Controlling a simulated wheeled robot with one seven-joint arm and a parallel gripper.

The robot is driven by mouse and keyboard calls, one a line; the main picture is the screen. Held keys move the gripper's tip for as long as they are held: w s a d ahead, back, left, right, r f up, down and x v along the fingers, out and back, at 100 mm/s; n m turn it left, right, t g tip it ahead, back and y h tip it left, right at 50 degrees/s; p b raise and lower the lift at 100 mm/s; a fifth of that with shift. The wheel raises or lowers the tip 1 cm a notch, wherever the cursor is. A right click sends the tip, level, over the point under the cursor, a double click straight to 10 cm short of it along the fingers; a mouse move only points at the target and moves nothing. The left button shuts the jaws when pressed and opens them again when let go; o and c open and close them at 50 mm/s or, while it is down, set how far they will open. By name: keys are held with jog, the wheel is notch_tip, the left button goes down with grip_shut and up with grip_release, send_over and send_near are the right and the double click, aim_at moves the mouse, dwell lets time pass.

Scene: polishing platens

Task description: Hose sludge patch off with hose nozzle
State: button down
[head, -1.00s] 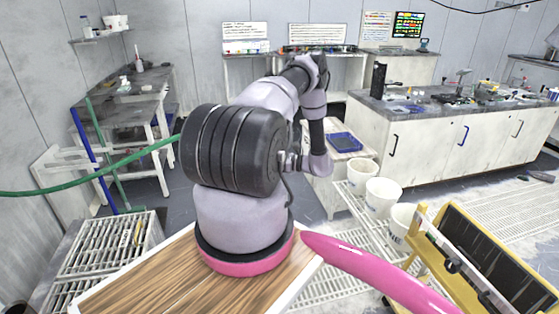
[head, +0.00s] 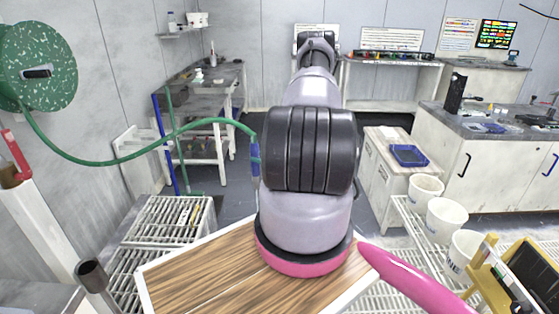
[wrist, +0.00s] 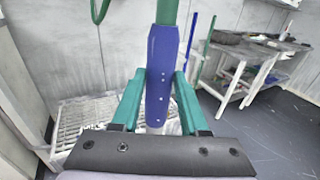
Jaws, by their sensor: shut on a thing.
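The hose nozzle (wrist: 161,75) is blue and stands upright between the fingers of my gripper (wrist: 157,100) in the wrist view. My gripper is shut on it. A green hose (head: 130,157) runs from the nozzle to a speckled green reel (head: 45,68) on the left wall. In the head view the nozzle (head: 255,158) shows just left of my arm, and my gripper is hidden behind the arm. I cannot make out a sludge patch in either view.
White slatted racks (head: 172,226) stand at the left. A grey workbench (head: 206,88) is behind. White buckets (head: 425,187) and a cabinet with a blue tray (head: 409,155) stand at the right. Open floor (head: 237,204) shows between them.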

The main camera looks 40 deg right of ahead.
jog(key=w+a+r, duration=0.2)
jog(key=w+a, duration=0.3)
jog(key=a, duration=0.5)
jog(key=w+a+r, duration=0.2)
jog(key=w+a, duration=0.4)
jog(key=a, duration=0.3)
jog(key=w+a+r, duration=0.2)
jog(key=w+a, duration=0.3)
jog(key=a, duration=0.5)
jog(key=s+a+r, duration=0.3)
jog(key=s+a, duration=0.5)
jog(key=a, duration=0.3)
jog(key=s+a+r, duration=0.4)
jog(key=s+a, duration=0.3)
jog(key=a, duration=0.5)
jog(key=shift+s+r, duration=0.25)
jog(key=shift+s, duration=0.15)
jog(key=shift+a, duration=0.1)
